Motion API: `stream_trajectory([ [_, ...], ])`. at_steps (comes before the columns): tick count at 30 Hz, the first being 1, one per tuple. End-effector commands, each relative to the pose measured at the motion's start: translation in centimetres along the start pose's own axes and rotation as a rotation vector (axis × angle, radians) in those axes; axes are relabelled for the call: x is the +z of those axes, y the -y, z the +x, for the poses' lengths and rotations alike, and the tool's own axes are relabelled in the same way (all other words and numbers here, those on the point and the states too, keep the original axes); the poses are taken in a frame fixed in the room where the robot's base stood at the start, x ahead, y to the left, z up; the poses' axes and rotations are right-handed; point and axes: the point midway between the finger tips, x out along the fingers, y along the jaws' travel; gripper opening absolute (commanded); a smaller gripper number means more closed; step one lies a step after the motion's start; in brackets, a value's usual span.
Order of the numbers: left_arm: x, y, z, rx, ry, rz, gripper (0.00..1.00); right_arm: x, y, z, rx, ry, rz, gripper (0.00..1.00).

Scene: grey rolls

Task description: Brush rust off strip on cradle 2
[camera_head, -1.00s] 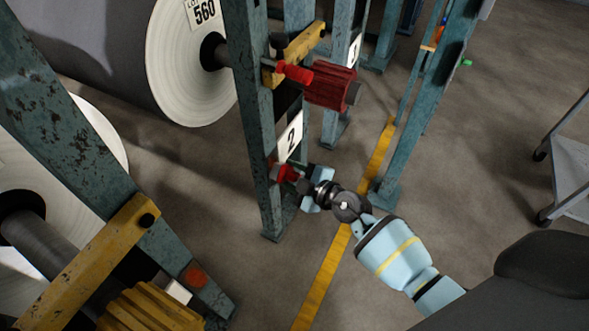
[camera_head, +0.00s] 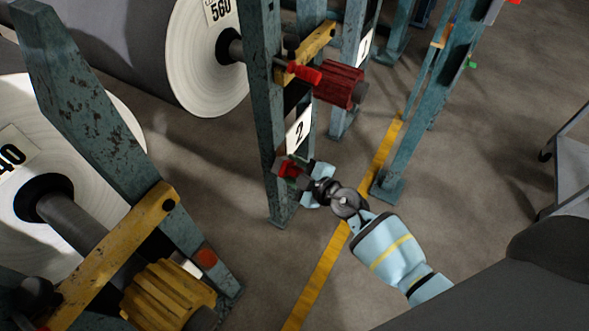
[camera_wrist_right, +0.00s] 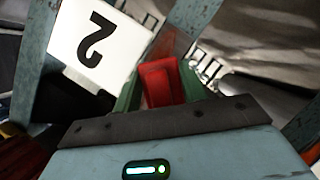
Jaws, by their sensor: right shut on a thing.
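Cradle 2 is marked by a white plate with a black 2 (camera_head: 298,135) on its worn teal post (camera_head: 265,100). My right gripper (camera_head: 301,178) is at the lower part of this post, below the plate. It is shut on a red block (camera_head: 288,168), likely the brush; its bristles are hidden. In the right wrist view the red block (camera_wrist_right: 160,83) sits between green sides, close to the teal post. A dull reddish patch (camera_wrist_right: 170,45), likely the rusty strip, shows on the post just beyond it. Whether they touch I cannot tell. My left gripper is not in view.
A white-ended grey roll (camera_head: 207,60) rests behind cradle 2. Another roll (camera_head: 85,120) and a yellow bar (camera_head: 110,255) are at the left. A dark red ribbed part (camera_head: 338,84) sticks out above my gripper.

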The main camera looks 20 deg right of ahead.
Motion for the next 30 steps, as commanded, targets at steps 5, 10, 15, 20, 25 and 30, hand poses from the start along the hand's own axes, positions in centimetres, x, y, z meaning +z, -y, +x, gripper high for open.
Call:
stream_trajectory([
  [5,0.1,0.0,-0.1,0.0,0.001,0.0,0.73,-0.3,-0.3,0.2,0.004,-0.006,0.0,0.23],
  [10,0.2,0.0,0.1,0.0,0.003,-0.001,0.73,0.4,-1.0,0.4,0.004,-0.004,0.0,0.23],
  [15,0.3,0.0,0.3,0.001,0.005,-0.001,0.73,1.3,-2.0,0.7,0.006,-0.005,0.0,0.23],
  [20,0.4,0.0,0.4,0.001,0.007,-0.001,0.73,2.0,-2.8,1.0,0.005,-0.005,0.001,0.23],
  [25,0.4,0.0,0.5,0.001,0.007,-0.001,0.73,2.4,-3.1,1.1,0.005,-0.005,-0.001,0.23],
  [30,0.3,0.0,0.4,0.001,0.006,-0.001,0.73,2.3,-3.2,1.0,0.005,-0.005,0.0,0.23],
])
